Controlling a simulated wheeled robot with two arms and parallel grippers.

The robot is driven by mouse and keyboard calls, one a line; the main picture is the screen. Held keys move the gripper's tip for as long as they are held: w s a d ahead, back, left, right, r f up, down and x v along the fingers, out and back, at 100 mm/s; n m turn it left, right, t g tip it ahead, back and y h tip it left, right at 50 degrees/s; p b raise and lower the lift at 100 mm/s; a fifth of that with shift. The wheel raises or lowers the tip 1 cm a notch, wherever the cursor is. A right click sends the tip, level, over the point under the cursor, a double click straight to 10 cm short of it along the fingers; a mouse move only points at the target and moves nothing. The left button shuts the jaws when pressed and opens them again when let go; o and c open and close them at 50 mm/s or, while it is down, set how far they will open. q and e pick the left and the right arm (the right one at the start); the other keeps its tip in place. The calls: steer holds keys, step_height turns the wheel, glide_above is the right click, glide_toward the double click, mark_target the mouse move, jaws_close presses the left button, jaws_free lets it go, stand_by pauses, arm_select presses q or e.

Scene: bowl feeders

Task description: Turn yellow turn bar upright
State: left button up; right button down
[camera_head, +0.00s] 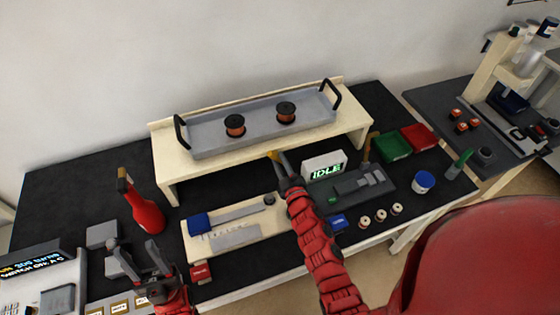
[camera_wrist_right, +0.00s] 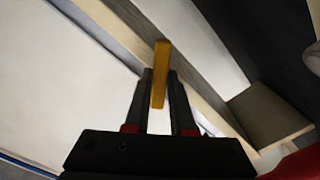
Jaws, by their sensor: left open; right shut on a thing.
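The yellow turn bar (camera_wrist_right: 160,72) stands between the two fingers of my right gripper (camera_wrist_right: 160,82) in the right wrist view, its top reaching past the fingertips. My right gripper is shut on it. In the head view only a small yellow part of the bar (camera_head: 273,155) shows beside my right gripper (camera_head: 280,160), at the front edge of the cream shelf. The rest of the bar is hidden by the gripper. My left gripper (camera_head: 136,249) is open and empty over the front left of the black table, apart from the bar.
A grey tray (camera_head: 210,137) with two dark-orange spools stands on the cream shelf (camera_head: 165,158). A white "IDLE" display (camera_head: 324,166) is right of my right gripper. A red bottle (camera_head: 146,212) stands at left; green (camera_head: 392,147) and red (camera_head: 420,137) bins sit at right.

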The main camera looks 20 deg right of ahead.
steer(key=m, duration=0.3)
steer(key=shift+m, duration=2.3)
steer(key=c, duration=0.8)
jaws_free()
steer(key=shift+o, duration=0.2)
steer(key=shift+s, duration=0.1)
steer(key=shift+s+f+b, duration=0.25)
steer(key=shift+s+b, duration=0.2)
steer(key=shift+s, duration=0.1)
steer(key=s+b, duration=0.5)
steer(key=s, duration=1.1)
steer(key=shift+d+r, duration=0.2)
steer(key=shift+d, duration=0.05)
